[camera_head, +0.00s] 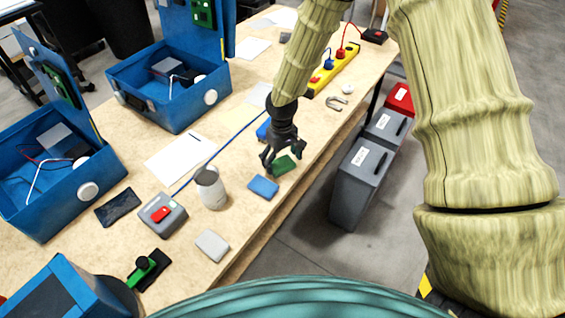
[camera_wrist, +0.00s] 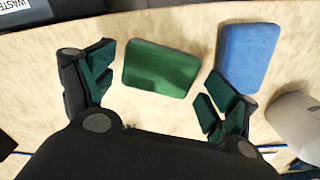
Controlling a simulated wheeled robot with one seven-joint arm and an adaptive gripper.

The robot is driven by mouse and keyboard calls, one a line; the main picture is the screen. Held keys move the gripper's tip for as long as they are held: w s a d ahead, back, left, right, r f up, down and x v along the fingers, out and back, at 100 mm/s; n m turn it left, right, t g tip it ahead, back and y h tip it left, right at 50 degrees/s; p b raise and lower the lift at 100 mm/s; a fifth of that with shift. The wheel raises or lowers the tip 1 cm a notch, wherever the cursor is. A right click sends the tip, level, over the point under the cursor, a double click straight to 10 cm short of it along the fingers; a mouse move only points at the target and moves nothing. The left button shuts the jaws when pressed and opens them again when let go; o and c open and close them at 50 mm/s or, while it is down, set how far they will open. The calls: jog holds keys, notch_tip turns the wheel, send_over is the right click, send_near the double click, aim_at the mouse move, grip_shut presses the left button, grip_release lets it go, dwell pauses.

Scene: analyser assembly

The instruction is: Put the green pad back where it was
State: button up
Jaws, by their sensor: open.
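The green pad (camera_head: 283,166) lies on the wooden table near its right edge, just beside my gripper's fingers. My gripper (camera_head: 279,162) points down at it and is open. In the wrist view the green pad (camera_wrist: 161,68) lies flat, ahead of and between the two spread fingers of my gripper (camera_wrist: 160,92). I cannot tell how high the fingers are above the table. Part of the pad is hidden by a finger in the head view. A blue pad (camera_head: 263,187) lies beside the green one; it also shows in the wrist view (camera_wrist: 248,57).
A metal cup (camera_head: 211,190) stands left of the blue pad, with a grey pad (camera_head: 212,245) nearer. A grey device with a red button (camera_head: 162,214) and open blue cases (camera_head: 170,92) stand at left. Grey bins (camera_head: 361,182) stand on the floor beyond the table edge.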

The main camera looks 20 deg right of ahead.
aim_at(282, 164)
notch_tip(282, 164, up, 10)
jog(key=b, duration=0.2)
jog(key=shift+r, duration=0.2)
dwell(0.6)
